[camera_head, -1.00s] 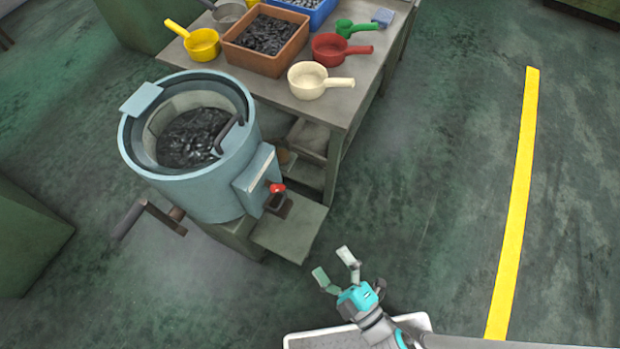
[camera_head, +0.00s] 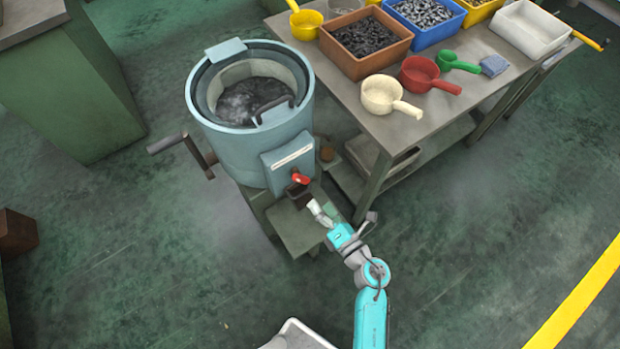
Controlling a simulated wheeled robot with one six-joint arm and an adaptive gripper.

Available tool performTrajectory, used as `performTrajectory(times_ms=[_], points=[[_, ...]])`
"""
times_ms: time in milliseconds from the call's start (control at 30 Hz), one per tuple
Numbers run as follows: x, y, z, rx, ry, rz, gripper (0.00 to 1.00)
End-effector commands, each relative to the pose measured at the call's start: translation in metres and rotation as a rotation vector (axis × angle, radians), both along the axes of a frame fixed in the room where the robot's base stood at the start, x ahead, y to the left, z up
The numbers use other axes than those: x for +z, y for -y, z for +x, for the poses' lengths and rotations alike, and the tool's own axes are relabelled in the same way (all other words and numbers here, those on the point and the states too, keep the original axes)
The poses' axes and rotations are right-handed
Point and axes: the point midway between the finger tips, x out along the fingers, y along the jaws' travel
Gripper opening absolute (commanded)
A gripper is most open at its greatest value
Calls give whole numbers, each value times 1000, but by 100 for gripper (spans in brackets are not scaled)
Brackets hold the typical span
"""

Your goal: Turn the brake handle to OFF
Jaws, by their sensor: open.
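The blue-grey drum machine (camera_head: 232,143) stands left of centre. On its front box (camera_head: 287,160) is a small lever with a red knob (camera_head: 300,180); I take it for the brake handle, but no label is readable. The dark base of the lever (camera_head: 295,192) sits just under the knob. My gripper (camera_head: 324,208) is open and empty, with its fingers pointing up-left just below and right of the red knob. A small gap seems to show between them; contact cannot be told.
A grey crank handle (camera_head: 168,143) sticks out at the machine's left. A small green-grey shelf (camera_head: 300,232) lies below the lever. A workbench (camera_head: 400,130) with bins and scoops stands close on the right. Open floor (camera_head: 150,270) lies at the lower left.

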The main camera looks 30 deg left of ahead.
Motion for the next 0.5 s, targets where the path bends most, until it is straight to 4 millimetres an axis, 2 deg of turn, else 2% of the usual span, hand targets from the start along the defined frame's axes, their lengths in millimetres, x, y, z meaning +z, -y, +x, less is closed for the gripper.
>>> performTrajectory(times_ms=[500], points=[[1,-77,31,0,-2,3,100]])
